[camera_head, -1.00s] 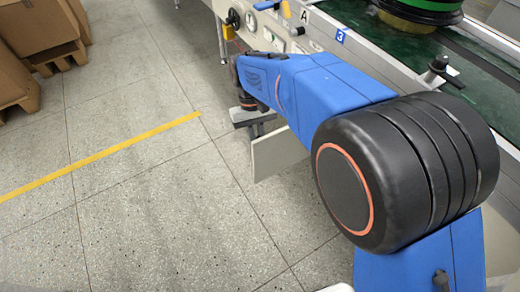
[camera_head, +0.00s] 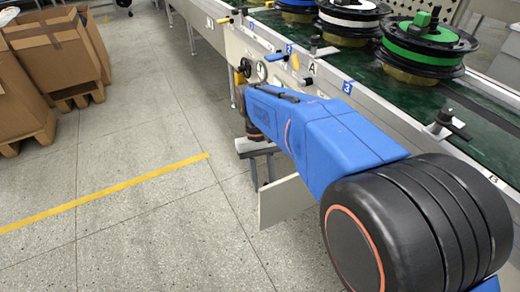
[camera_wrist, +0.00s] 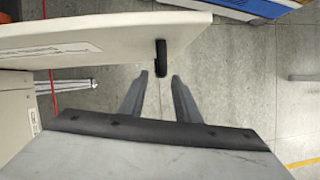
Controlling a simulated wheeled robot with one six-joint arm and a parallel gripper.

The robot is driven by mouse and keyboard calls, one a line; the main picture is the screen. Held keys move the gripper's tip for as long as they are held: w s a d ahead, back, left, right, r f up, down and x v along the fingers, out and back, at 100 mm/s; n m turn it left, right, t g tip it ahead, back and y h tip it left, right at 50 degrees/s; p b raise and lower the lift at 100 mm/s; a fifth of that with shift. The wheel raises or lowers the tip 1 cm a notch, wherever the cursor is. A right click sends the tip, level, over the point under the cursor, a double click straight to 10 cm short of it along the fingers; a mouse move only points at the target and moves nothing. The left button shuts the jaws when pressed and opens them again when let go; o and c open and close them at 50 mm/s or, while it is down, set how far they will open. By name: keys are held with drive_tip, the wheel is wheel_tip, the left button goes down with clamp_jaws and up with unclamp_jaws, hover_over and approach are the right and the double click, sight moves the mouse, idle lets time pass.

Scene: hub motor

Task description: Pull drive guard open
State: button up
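A pale, cream panel that looks like the drive guard (camera_wrist: 95,40) spans the top left of the wrist view, with a printed label on it. A short black handle (camera_wrist: 161,58) sticks out near its right end. My gripper (camera_wrist: 159,75) is open and empty. Its two grey fingers point at the panel, one on each side of the handle's line, with their tips around its lower end; I see no contact. In the head view, a pale panel (camera_head: 286,202) stands out below the conveyor beside my gripper (camera_head: 262,185), whose fingertips are hard to make out.
The conveyor frame (camera_head: 370,108) runs along the right, carrying several hub motors, one with a green ring (camera_head: 428,42). A clamp (camera_head: 446,125) and hand wheels sit on its side. Cardboard boxes (camera_head: 55,50) stand at the left. The floor around the yellow line (camera_head: 110,190) is clear.

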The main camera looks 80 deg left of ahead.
drive_tip(key=v, duration=1.2)
drive_tip(key=shift+a+r, duration=0.1)
drive_tip(key=shift+r, duration=0.05)
